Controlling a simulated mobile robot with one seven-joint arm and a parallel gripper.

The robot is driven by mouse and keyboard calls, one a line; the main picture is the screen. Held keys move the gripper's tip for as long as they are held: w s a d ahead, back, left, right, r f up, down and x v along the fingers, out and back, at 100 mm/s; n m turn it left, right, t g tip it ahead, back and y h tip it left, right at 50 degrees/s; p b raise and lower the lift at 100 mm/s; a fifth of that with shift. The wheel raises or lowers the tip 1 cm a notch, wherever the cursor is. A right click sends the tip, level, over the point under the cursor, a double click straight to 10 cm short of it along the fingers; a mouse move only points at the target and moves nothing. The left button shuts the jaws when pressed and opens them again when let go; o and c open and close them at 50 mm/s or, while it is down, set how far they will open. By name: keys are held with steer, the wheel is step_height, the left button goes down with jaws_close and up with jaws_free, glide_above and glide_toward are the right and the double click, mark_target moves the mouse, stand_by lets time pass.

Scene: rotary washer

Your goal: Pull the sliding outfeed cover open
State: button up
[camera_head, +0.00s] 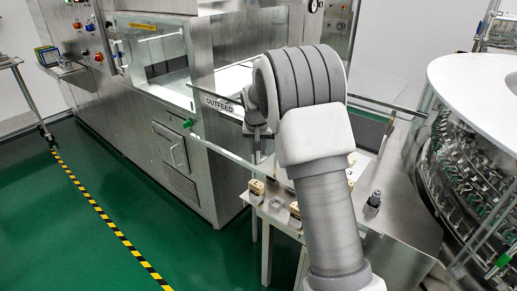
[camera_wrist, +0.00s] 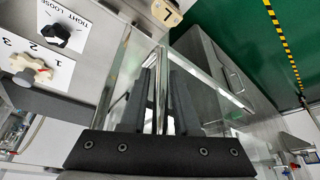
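The outfeed cover is a clear panel at the mouth of the steel machine. Its long metal edge (camera_head: 222,151) shows below the OUTFEED sign (camera_head: 219,105), with a green knob (camera_head: 188,123) at its left end. My gripper (camera_head: 259,155) points down at the panel, right of the sign, partly hidden by my wrist. In the wrist view, my two dark fingers (camera_wrist: 163,75) stand close together on either side of an upright shiny metal bar (camera_wrist: 162,85). Clear panes spread to both sides of it. Whether the fingers press on the bar cannot be told.
A steel table (camera_head: 400,220) with knobs and small blocks stands below my arm. A round white-topped machine (camera_head: 475,85) holding many small items is close on the right. Green floor (camera_head: 150,215) with a striped line is free at left.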

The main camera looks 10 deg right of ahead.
steer(key=v, duration=1.7)
steer(key=shift+p, duration=0.45)
steer(key=shift+s+a+r, duration=0.1)
steer(key=shift+s+a, duration=0.05)
steer(key=s+r+n, duration=0.1)
steer(key=s+r, duration=0.2)
steer(key=s, duration=0.5)
steer(key=s+r, duration=0.2)
steer(key=s, duration=0.6)
steer(key=s+f+n+t+y, duration=0.1)
steer(key=s+f, duration=0.4)
steer(key=s, duration=1.2)
steer(key=shift+s+a+n+p, duration=0.4)
steer(key=shift+a+n, duration=0.1)
steer(key=shift+n, duration=0.3)
